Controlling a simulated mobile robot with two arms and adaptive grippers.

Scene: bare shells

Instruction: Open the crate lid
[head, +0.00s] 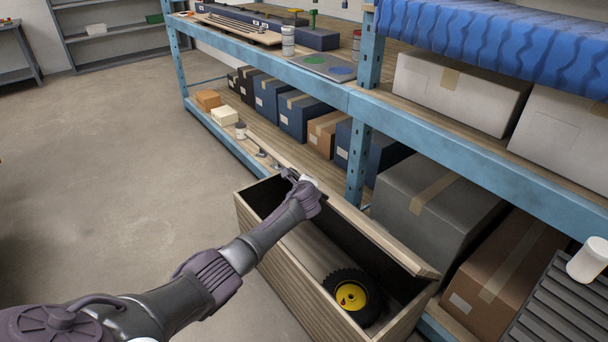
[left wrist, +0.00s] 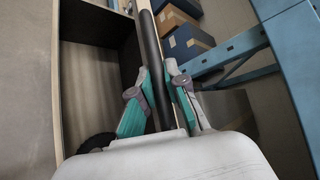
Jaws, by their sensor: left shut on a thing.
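The wooden crate (head: 280,268) sits on the floor by the shelving, and its top is uncovered. Its lid (head: 372,232) is raised, tilted up along the shelf side. My left gripper (head: 302,181) is at the far end of the lid, partly hidden by my own wrist. In the left wrist view, its teal-padded fingers (left wrist: 158,88) are closed on the lid's long dark edge (left wrist: 149,42), one on each side. The crate's open inside (left wrist: 100,70) shows to the left there. My right gripper is in neither view.
A wheel with a yellow hub (head: 352,294) lies inside the crate's near end. Blue shelving (head: 440,140) stands close behind the lid, with a grey box (head: 430,205) on its lower shelf. Bare floor (head: 110,170) is open to the left.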

